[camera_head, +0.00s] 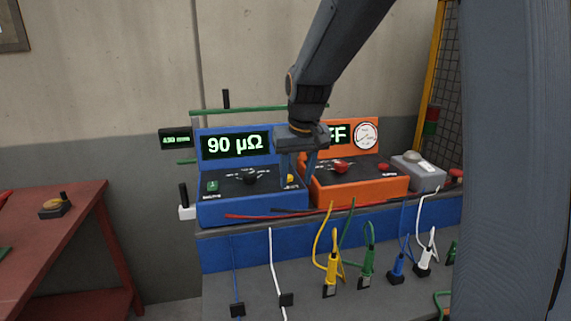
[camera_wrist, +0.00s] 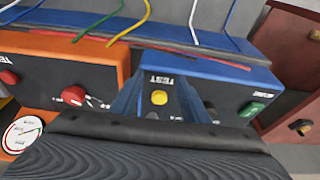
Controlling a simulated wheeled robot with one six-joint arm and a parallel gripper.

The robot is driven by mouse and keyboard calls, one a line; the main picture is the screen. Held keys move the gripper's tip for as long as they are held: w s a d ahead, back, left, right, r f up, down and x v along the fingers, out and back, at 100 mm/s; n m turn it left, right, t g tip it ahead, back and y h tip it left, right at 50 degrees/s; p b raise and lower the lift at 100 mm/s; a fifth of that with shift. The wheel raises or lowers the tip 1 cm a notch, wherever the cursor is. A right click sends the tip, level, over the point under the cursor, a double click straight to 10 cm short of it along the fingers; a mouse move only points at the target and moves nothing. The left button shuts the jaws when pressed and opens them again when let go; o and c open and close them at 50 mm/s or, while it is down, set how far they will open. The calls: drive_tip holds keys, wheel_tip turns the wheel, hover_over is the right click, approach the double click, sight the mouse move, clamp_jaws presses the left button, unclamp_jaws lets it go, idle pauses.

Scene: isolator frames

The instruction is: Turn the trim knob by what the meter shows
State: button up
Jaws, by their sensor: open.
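The blue meter (camera_head: 252,208) reads 90 µΩ on its display (camera_head: 235,145). A black knob (camera_head: 250,180) sits on its panel; no readable label marks it as the trim knob. My gripper (camera_head: 298,176) is open and points down over the panel's right end. In the wrist view, the yellow TEST button (camera_wrist: 159,97) shows between the blue fingers; I cannot tell whether they touch the panel. The orange unit (camera_head: 360,190) has a red knob (camera_head: 340,168) and a round dial gauge (camera_head: 366,135). Its display shows "FF", the rest hidden behind my gripper.
Red and black leads (camera_head: 262,215) lie along the ledge before the units. Yellow (camera_head: 331,270), green (camera_head: 367,265), blue and white plugs hang below. A grey box (camera_head: 418,172) stands right of the orange unit. A red table (camera_head: 60,235) stands at left.

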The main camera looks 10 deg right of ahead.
drive_tip(key=w+r+t+b, duration=0.1)
drive_tip(key=w+r, duration=0.5)
drive_tip(key=w, duration=0.4)
drive_tip(key=p+x, duration=0.1)
drive_tip(key=x, duration=0.6)
drive_tip(key=shift+w+p, duration=0.2)
drive_tip(key=shift+p, duration=0.1)
drive_tip(key=shift+c, duration=0.5)
clamp_jaws()
